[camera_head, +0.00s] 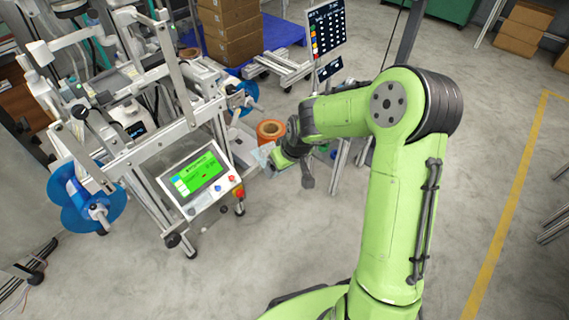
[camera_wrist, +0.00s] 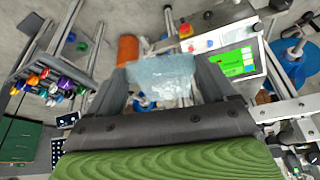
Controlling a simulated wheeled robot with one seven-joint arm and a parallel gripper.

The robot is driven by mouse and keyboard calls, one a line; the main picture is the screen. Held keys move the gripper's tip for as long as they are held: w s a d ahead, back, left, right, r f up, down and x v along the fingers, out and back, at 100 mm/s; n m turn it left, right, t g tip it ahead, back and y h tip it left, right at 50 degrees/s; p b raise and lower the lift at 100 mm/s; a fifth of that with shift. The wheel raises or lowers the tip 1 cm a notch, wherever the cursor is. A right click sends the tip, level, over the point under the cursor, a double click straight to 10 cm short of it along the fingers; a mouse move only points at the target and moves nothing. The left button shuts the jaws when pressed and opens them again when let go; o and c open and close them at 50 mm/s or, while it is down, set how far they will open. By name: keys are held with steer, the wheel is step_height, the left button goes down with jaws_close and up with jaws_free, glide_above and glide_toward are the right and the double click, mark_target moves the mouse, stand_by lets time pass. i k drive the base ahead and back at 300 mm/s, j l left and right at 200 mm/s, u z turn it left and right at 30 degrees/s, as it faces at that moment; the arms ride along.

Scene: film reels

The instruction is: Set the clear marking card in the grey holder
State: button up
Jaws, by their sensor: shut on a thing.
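The clear marking card (camera_wrist: 163,75) is a pale, bluish see-through piece between the two fingers of my gripper (camera_wrist: 162,82) in the wrist view. My gripper is shut on it and holds it up above the floor. In the head view the card (camera_head: 262,156) shows as a small pale patch at the tip of my gripper (camera_head: 272,160), just right of the machine's green screen. I cannot make out a grey holder for certain in either view.
A machine with a green touch screen (camera_head: 197,176) and blue reels (camera_head: 84,197) stands at left. An orange roll (camera_head: 270,130) is close behind my gripper. A dark display (camera_head: 327,30) stands at the back. Cardboard boxes (camera_head: 229,30) stand behind. Open floor lies below the machine.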

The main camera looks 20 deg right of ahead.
mark_target(111, 84)
steer(key=u, duration=1)
